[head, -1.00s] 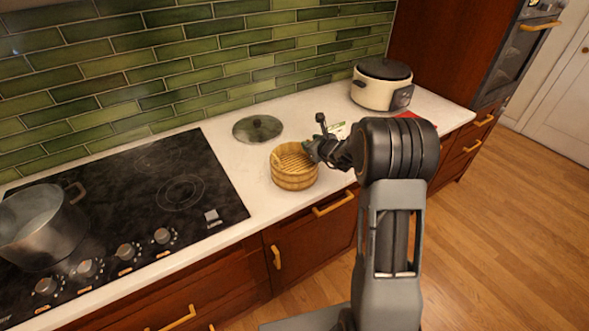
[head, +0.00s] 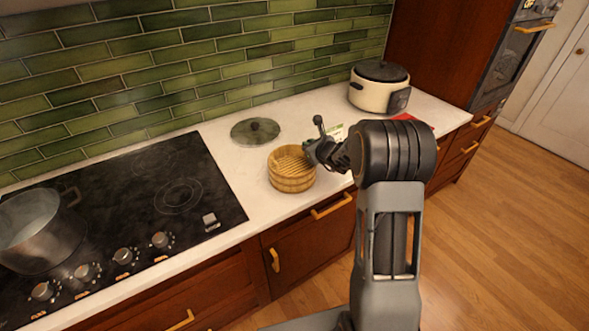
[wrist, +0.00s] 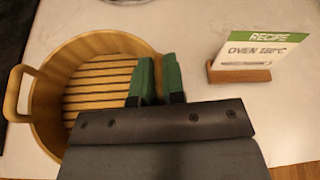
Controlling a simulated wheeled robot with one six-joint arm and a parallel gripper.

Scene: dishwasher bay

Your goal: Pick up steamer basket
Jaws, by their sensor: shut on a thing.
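The steamer basket (head: 291,170) is a round bamboo basket with a slatted floor, upright on the white counter right of the cooktop. In the wrist view the basket (wrist: 70,55) fills the left side, with a looped handle on its left rim. My gripper (head: 312,150) is at the basket's right rim. In the wrist view its green-padded fingers (wrist: 157,80) are close together with the right part of the basket wall between them. My gripper's dark body hides the near right part of the basket.
A glass lid (head: 256,131) lies behind the basket. A recipe card in a wooden stand (wrist: 240,72) is to the right of the gripper. A rice cooker (head: 379,88) stands at the back right. A pot (head: 40,228) sits on the cooktop (head: 120,195) at left.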

